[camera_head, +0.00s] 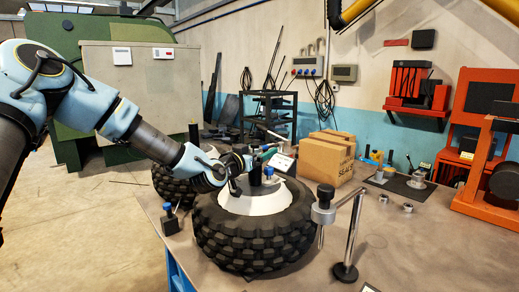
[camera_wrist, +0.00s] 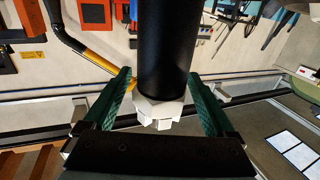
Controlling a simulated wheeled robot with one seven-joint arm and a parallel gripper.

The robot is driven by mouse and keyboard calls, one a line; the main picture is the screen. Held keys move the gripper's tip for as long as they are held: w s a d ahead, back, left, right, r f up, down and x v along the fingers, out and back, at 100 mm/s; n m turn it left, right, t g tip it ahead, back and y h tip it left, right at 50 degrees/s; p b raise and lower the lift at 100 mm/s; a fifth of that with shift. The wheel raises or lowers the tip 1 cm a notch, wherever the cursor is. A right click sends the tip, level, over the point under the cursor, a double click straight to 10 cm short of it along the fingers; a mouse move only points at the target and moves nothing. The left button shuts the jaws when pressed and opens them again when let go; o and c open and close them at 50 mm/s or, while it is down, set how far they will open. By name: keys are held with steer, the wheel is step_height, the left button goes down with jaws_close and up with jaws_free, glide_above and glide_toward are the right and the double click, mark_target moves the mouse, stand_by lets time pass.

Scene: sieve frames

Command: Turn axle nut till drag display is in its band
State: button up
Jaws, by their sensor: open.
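The wheel's black knobbly tyre (camera_head: 250,238) lies flat on the bench, with a pale cone-shaped hub (camera_head: 258,200) in its middle. A dark upright post (camera_head: 256,173) rises from the hub. My gripper (camera_head: 240,163) is beside this post, above the hub. In the wrist view my gripper (camera_wrist: 159,85) is open, its green-padded fingers on either side of a black cylinder (camera_wrist: 168,45) and a pale notched nut (camera_wrist: 158,113) at its end. I cannot tell whether the pads touch them. A small white panel (camera_head: 280,162) stands behind the wheel; I cannot read it or tell whether it is the drag display.
A cardboard box (camera_head: 326,158) stands behind the wheel at the right. Small metal parts (camera_head: 407,208) lie at the right, where some bench is clear.

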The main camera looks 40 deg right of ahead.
steer(key=c, duration=1.4)
steer(key=shift+o, duration=0.2)
steer(key=shift+f+m+g+b, duration=0.15)
steer(key=shift+m+g+b, duration=0.25)
steer(key=shift+g+b, duration=0.2)
steer(key=shift+g, duration=0.3)
steer(key=m+g, duration=0.2)
steer(key=shift+s+g+h+b, duration=0.2)
steer(key=shift+g+h+b, duration=0.1)
steer(key=shift+b, duration=0.1)
steer(key=m+g+p, duration=0.1)
steer(key=g+p, duration=0.1)
steer(key=m+g+p, duration=0.1)
steer(key=g, duration=0.1)
steer(key=shift+s+r+m, duration=0.3)
steer(key=shift+s, duration=0.05)
steer(key=shift+s+f+m+g+p, duration=0.15)
steer(key=shift+m+g+p, duration=0.15)
steer(key=shift+g+p, duration=0.35)
